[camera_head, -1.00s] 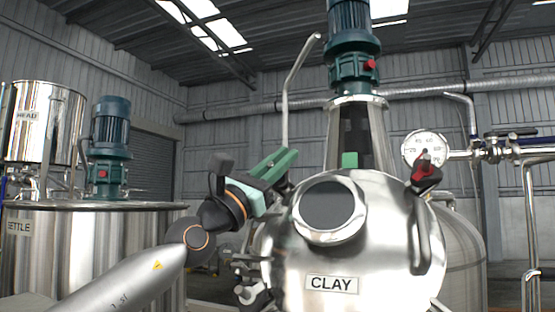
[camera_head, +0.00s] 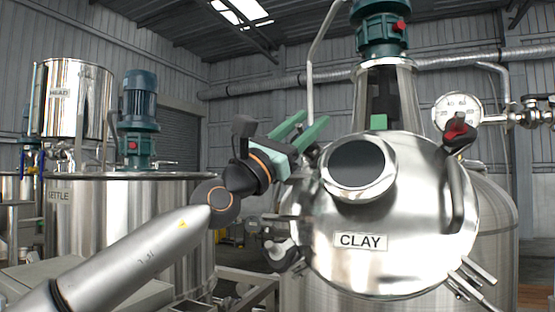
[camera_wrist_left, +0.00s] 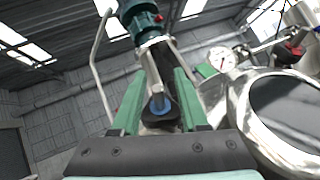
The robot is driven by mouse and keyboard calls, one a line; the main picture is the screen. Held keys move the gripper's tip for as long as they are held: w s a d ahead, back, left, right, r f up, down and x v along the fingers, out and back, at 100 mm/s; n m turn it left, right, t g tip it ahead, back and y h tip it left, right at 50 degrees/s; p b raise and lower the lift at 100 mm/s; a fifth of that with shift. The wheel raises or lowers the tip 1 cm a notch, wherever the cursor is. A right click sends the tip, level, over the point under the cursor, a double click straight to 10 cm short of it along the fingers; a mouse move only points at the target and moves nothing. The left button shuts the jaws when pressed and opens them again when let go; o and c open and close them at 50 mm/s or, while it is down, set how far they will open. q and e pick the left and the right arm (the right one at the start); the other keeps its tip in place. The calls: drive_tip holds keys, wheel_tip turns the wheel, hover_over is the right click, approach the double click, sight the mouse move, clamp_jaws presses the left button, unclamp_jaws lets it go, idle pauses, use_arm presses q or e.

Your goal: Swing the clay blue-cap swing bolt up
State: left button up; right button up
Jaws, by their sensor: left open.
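The clay tank (camera_head: 410,235) carries a "CLAY" label and a round dark sight glass (camera_head: 357,167). My left gripper (camera_head: 315,118) is open at the upper left of its domed lid, green fingers pointing up and right. In the left wrist view, the blue cap (camera_wrist_left: 160,106) of the swing bolt shows between the open fingers (camera_wrist_left: 160,72), with a grey shaft and a dark base around it. I cannot tell whether the fingers touch it. In the head view the gripper hides the bolt. My right gripper is not in view.
A red-capped fitting (camera_head: 458,127) sits at the lid's upper right, beside a pressure gauge (camera_head: 457,108). A dark bolt fitting (camera_head: 284,248) is on the left rim. A motor column (camera_head: 383,75) rises behind the lid. The settle tank (camera_head: 130,225) stands left.

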use_arm(q)
drive_tip(key=b+v, duration=0.4)
drive_tip(key=v, duration=0.2)
drive_tip(key=shift+a+f, duration=0.1)
drive_tip(key=shift+f, duration=0.15)
drive_tip(key=shift+b+v, duration=0.95)
drive_tip(key=shift+v, duration=1.55)
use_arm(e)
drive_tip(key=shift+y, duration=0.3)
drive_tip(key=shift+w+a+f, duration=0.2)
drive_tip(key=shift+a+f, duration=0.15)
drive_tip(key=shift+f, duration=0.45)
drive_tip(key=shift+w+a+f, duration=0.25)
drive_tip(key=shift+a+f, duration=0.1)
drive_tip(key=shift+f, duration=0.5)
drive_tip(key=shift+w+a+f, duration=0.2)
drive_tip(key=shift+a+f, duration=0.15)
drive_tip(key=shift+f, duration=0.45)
